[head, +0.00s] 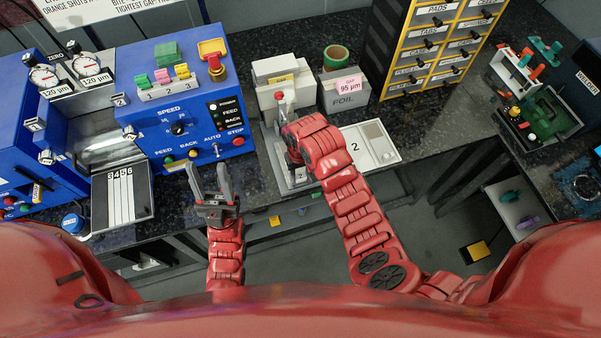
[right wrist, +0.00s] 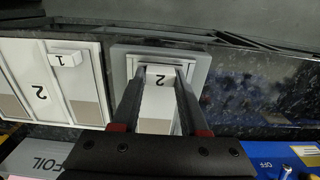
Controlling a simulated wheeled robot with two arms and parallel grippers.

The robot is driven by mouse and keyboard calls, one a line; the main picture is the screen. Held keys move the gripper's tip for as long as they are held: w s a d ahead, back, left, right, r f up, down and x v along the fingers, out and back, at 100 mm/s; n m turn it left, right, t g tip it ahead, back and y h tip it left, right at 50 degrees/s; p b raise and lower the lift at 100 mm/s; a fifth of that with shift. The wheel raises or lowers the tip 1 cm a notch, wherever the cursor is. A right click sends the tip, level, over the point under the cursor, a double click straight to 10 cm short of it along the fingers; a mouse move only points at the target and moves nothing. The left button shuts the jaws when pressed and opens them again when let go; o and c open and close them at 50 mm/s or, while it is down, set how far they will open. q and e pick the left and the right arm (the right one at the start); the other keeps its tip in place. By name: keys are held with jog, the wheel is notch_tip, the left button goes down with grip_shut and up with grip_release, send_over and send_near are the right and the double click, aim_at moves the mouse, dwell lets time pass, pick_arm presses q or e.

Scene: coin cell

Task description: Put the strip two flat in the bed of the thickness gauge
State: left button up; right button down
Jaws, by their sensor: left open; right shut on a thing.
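Strip two (right wrist: 158,98), a pale strip marked 2 with a grey-brown lower part, is between the fingers of my right gripper (right wrist: 161,72). That gripper is shut on it. In the right wrist view the strip lies over the grey-framed bed (right wrist: 118,72) of the thickness gauge; I cannot tell whether it touches the bed. In the head view the pale gauge (head: 272,98) stands behind my right gripper (head: 291,160), which with its arm hides the strip and part of the bed. My left gripper (head: 207,168) is open and empty, left of the gauge.
A white tray marked 2 (head: 382,150) lies right of the bed. The foil box (head: 343,98) stands behind it. A blue machine (head: 190,75) is at left, with a numbered tray (head: 98,205) in front. The counter's front edge is close to both grippers.

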jog(key=c, duration=0.9)
grip_release()
jog(key=shift+f, duration=0.2)
jog(key=o, duration=0.5)
jog(key=shift+c, duration=0.2)
jog(key=shift+r, duration=0.1)
